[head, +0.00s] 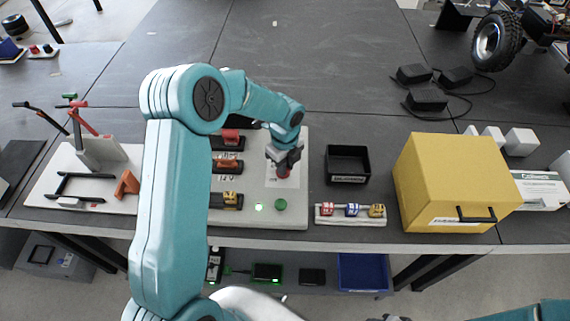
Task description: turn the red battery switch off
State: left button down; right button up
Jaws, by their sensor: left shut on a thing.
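The red battery switch (283,172) sits on the right part of a light panel (296,214) on the table. Only a bit of its red shows below my left gripper (283,165), which reaches down onto it from above. My left gripper is shut on the switch; the fingertips are small and partly hidden. Which way the switch is turned cannot be told. A lit green lamp (259,207) and a green button (280,204) are on the panel's front part.
Red, orange and yellow connectors (229,167) sit on the panel's left part, partly behind my left arm. A black bin (348,164), a rack of small coloured blocks (350,212) and a yellow box (452,180) stand to the right. The table behind is mostly clear.

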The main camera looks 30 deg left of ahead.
pick_arm(q)
jog(key=n+b, duration=0.2)
jog(key=n, duration=0.1)
jog(key=shift+w, duration=0.2)
jog(key=n+b, duration=0.1)
jog(key=n, duration=0.1)
jog(key=n+b, duration=0.1)
jog(key=n, duration=0.1)
jog(key=n+b, duration=0.1)
jog(key=n, duration=0.1)
jog(key=shift+w, duration=0.25)
jog(key=n+b, duration=0.1)
jog(key=n, duration=0.1)
jog(key=n+b, duration=0.1)
jog(key=n, duration=0.1)
jog(key=shift+w+a+r, duration=0.1)
jog(key=shift+w+a, duration=0.05)
jog(key=shift+a, duration=0.05)
jog(key=shift+w+a+r+n+b, duration=0.1)
jog(key=shift+n+b, duration=0.2)
jog(key=shift+n, duration=0.9)
jog(key=shift+a+r+n+b, duration=0.1)
jog(key=shift+n+b, duration=0.2)
jog(key=shift+n, duration=0.9)
jog(key=c, duration=1.1)
grip_release()
jog(key=shift+f, duration=0.1)
